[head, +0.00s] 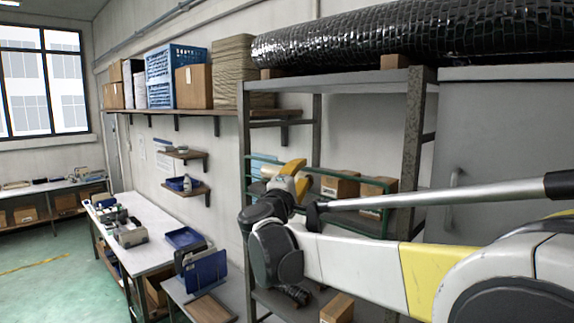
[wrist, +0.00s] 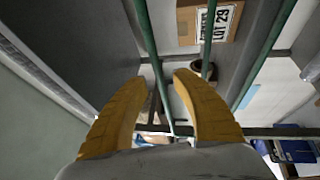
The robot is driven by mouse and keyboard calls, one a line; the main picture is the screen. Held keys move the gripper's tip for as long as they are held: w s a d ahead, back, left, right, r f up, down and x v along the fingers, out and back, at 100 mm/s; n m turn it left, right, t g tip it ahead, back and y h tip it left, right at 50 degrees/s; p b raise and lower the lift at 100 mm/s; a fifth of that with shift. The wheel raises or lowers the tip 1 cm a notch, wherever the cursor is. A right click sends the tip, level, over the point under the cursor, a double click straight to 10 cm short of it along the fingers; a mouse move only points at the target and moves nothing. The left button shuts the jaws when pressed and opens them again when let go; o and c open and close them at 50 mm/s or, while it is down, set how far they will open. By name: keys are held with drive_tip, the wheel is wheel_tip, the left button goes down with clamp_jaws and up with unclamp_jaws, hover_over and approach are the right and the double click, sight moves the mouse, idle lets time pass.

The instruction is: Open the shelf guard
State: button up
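The shelf guard is a green tubular rail (head: 348,175) across the front of a middle level of the grey metal rack, with cardboard boxes (head: 340,187) behind it. My arm hides part of it. My gripper (head: 297,177) has yellow fingers and is at the guard's left portion in the head view. In the wrist view, green bars (wrist: 148,40) run down the picture, and one passes between the fingertips of my gripper (wrist: 158,82) as seen from there. The fingers are apart, with a gap wider than the bar. I cannot tell whether either finger touches it.
Rack posts (head: 414,130) stand beside my arm. A long black wrapped roll (head: 410,35) lies on the rack top. A grey cabinet (head: 500,130) is at the right. A workbench (head: 140,255) with blue trays is at the left, with open green floor beyond it.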

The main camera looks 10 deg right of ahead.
sight(304, 169)
drive_tip(key=shift+x, duration=1.65)
drive_tip(key=shift+s, duration=0.1)
clamp_jaws()
drive_tip(key=shift+a, duration=0.1)
